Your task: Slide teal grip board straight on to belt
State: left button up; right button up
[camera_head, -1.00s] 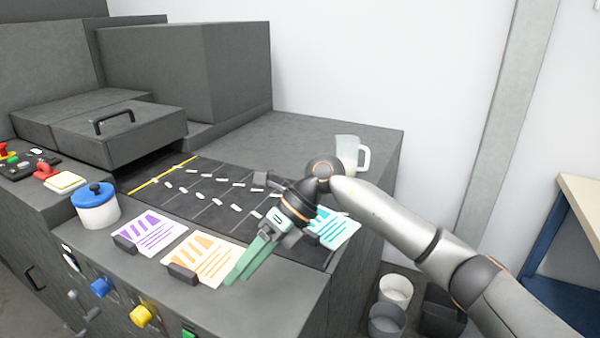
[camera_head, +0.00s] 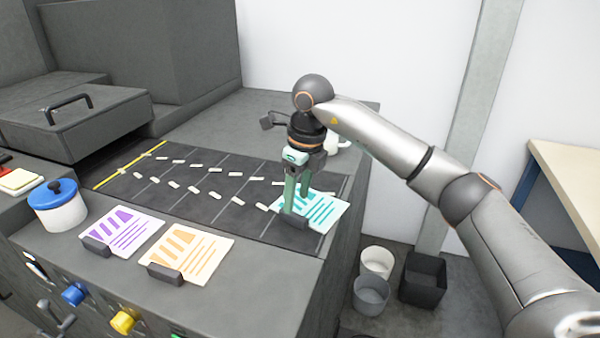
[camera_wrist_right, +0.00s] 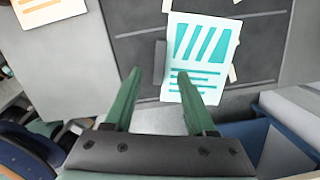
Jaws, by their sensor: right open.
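The teal grip board (camera_head: 325,208) is a white sheet with teal stripes and a dark grip block (camera_head: 296,222) at its near left edge. It lies at the right end of the dark belt (camera_head: 215,207). My right gripper (camera_head: 297,205) points down with green fingers over the board's left side, by the grip block. In the wrist view its fingers (camera_wrist_right: 160,77) are spread and empty, with the board (camera_wrist_right: 205,40) and grip block (camera_wrist_right: 160,62) ahead. I cannot tell whether the fingers touch the block. My left gripper is not in view.
A purple board (camera_head: 122,232) and an orange board (camera_head: 195,250) lie on the front ledge, each with a dark block. A blue-lidded pot (camera_head: 58,210) stands left. White pieces dot the belt. A pale mug (camera_head: 344,145) is partly hidden behind my arm. Bins (camera_head: 372,293) stand on the floor.

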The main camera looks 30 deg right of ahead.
aim_at(294, 214)
jog(key=shift+w+a+f, duration=0.1)
jog(key=shift+w+f, duration=0.1)
jog(key=shift+f, duration=1)
jog(key=shift+w+a+f, duration=0.1)
jog(key=shift+w+f, duration=0.05)
jog(key=shift+f, duration=1)
grip_shut()
jog(key=shift+r+n, duration=0.1)
jog(key=shift+n, duration=0.8)
jog(key=shift+n+p, duration=0.3)
jog(key=shift+n, duration=0.3)
grip_release()
